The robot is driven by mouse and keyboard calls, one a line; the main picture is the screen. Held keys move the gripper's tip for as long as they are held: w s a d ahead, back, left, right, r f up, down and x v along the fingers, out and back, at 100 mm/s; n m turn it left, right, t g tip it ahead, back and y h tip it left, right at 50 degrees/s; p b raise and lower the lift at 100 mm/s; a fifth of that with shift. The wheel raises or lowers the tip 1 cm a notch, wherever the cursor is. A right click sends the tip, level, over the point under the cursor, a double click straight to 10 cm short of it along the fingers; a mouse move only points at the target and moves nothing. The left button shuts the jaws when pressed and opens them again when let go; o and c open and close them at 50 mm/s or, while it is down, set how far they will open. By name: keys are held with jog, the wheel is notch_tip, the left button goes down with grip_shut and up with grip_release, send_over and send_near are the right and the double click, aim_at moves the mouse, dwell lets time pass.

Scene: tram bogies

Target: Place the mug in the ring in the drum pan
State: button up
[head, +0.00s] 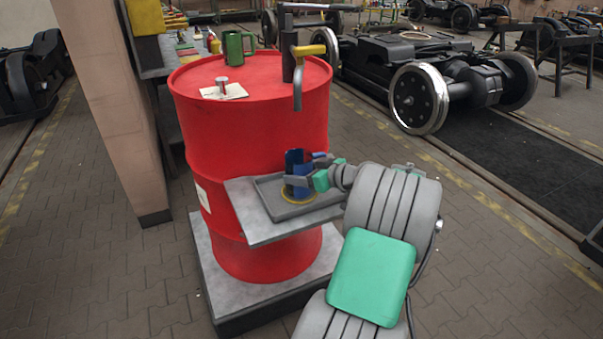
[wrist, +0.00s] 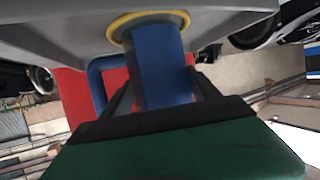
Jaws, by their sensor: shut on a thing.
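The blue mug (head: 295,165) is upright over the grey drum pan (head: 268,203), on the shelf at the red drum's front. The yellow ring (head: 299,200) lies in the pan around the mug's foot. In the wrist view, the mug (wrist: 160,65) meets the pan (wrist: 60,25) inside the ring (wrist: 120,22), its handle to the left. I cannot tell if its base fully touches the pan. My gripper (head: 300,180) is shut on the mug, one dark finger on each side in the wrist view (wrist: 163,92). The head view partly hides the grip.
The red drum (head: 250,120) stands behind the pan. A green mug (head: 238,46) and a small item on a paper (head: 223,90) are on top. A tan pillar (head: 115,100) stands left.

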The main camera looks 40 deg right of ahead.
jog(key=shift+f, duration=0.25)
jog(key=o, duration=1.4)
jog(key=shift+r, duration=0.1)
jog(key=shift+o, duration=0.2)
jog(key=shift+r, duration=0.25)
jog(key=v, duration=1.2)
jog(key=shift+f, duration=0.1)
